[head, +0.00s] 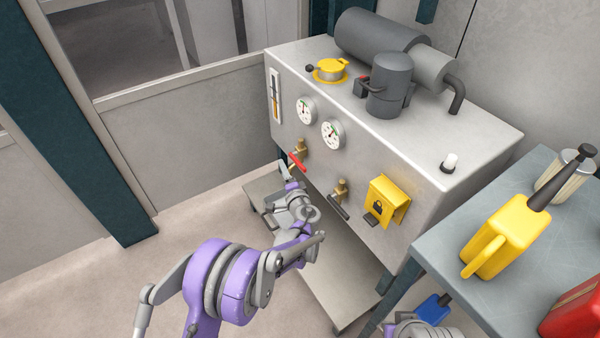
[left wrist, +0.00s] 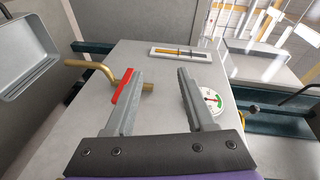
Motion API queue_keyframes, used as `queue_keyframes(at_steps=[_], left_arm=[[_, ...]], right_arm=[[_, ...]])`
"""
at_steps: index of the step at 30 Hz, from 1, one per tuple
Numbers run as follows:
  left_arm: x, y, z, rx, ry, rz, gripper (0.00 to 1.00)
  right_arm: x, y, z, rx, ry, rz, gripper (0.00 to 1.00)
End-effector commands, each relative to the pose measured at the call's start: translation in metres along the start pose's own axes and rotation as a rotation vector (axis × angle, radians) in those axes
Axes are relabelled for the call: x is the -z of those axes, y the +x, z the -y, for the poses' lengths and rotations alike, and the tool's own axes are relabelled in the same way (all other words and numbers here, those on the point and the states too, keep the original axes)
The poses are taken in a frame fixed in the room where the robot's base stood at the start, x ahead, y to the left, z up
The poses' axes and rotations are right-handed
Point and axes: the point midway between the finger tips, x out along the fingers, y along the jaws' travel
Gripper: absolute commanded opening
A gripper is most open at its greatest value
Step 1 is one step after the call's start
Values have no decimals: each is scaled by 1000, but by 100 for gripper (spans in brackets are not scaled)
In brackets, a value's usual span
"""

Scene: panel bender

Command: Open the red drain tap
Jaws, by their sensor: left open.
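The red drain tap is a brass valve (head: 301,146) with a red lever (head: 298,161) low on the left of the grey tank's front. In the left wrist view the brass pipe (left wrist: 105,72) and red lever (left wrist: 123,85) show at the left finger. My left gripper (head: 289,180) is just below the tap in the head view. In the left wrist view my left gripper (left wrist: 158,80) is open, with nothing held between its fingers. The red lever overlaps the left finger; I cannot tell whether they touch.
A second brass tap with a dark lever (head: 340,198) and a yellow lock box (head: 385,202) are to the right. Two gauges (head: 332,134) sit above. A table (head: 445,235) with a yellow can (head: 505,235) and a red can (head: 575,310) stands at right. Floor is clear at left.

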Motion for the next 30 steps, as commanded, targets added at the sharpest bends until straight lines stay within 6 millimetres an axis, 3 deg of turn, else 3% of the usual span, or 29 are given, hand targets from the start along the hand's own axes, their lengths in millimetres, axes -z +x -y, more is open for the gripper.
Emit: queue_keyframes(at_steps=[1, 3, 6, 9, 14, 24, 30], left_arm=[[14, 6, -34, 25, 40, -36, 55], [29, 9, -61, 60, 85, -76, 55], [45, 10, -88, 96, 133, -119, 55], [52, 10, -102, 116, 160, -142, 55], [57, 20, -105, 125, 172, -150, 55], [66, 82, -99, 124, 171, -149, 55], [71, 107, -95, 124, 169, -149, 55]], right_arm=[[-4, 14, 0, 0, 0, 5, 0], [-7, 22, 0, 0, 0, 8, 0], [-9, 30, 0, 0, 0, 10, 0], [-10, 33, 0, 0, 0, 12, 0], [-11, 35, 0, 0, 0, 12, 0], [-14, 47, 0, 0, 0, 16, 0], [-15, 52, 0, 0, 0, 17, 0]])
